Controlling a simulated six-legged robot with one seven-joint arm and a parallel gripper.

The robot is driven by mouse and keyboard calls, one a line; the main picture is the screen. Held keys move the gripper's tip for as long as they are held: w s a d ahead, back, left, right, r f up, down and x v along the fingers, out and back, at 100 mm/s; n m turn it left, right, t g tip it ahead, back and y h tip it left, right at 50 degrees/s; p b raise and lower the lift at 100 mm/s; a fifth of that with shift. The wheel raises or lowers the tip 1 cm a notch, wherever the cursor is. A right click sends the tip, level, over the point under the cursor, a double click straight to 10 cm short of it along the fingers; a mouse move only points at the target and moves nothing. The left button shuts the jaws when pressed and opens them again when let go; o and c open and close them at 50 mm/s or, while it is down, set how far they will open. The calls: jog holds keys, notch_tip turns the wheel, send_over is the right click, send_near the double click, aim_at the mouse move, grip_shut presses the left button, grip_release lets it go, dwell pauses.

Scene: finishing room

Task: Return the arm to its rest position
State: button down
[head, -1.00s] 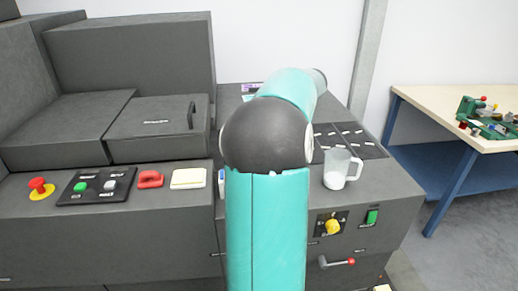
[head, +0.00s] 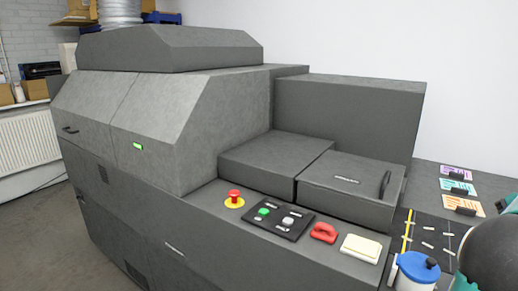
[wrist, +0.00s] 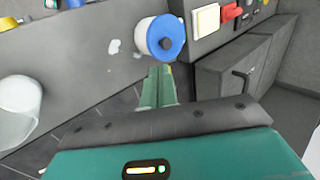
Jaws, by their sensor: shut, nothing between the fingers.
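My gripper (wrist: 157,88) shows in the wrist view as two green fingers lying together, shut and empty. It points at the dark worktop, just below a white tub with a blue lid (wrist: 163,38), and looks apart from it. In the head view only part of my arm shows at the lower right edge, a dark rounded joint with some teal; the gripper is out of that view. The tub also shows in the head view (head: 413,272), close beside my arm.
A large grey machine (head: 230,110) fills the head view. Its ledge carries a red stop button (head: 234,198), a button panel (head: 280,219), a red item (head: 323,232) and a cream pad (head: 361,248). A white mug (wrist: 16,112) is left in the wrist view.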

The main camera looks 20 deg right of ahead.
jog(key=w+a+n+g+h, duration=0.15)
jog(key=w+a, duration=0.35)
jog(key=a, duration=0.8)
jog(key=w+a+n, duration=0.3)
jog(key=w+a, duration=0.1)
jog(key=a, duration=0.9)
jog(key=s+a+f+n+t+h, duration=0.1)
jog(key=s+a+f+n, duration=0.1)
jog(key=a, duration=0.8)
jog(key=s+a+f+n+t+h, duration=0.1)
jog(key=s+a+f+n+h, duration=0.1)
jog(key=a, duration=0.9)
notch_tip(320, 180, down, 2)
jog(key=shift+s+f+n, duration=0.15)
jog(key=shift+s+n, duration=0.7)
jog(key=shift+s, duration=0.05)
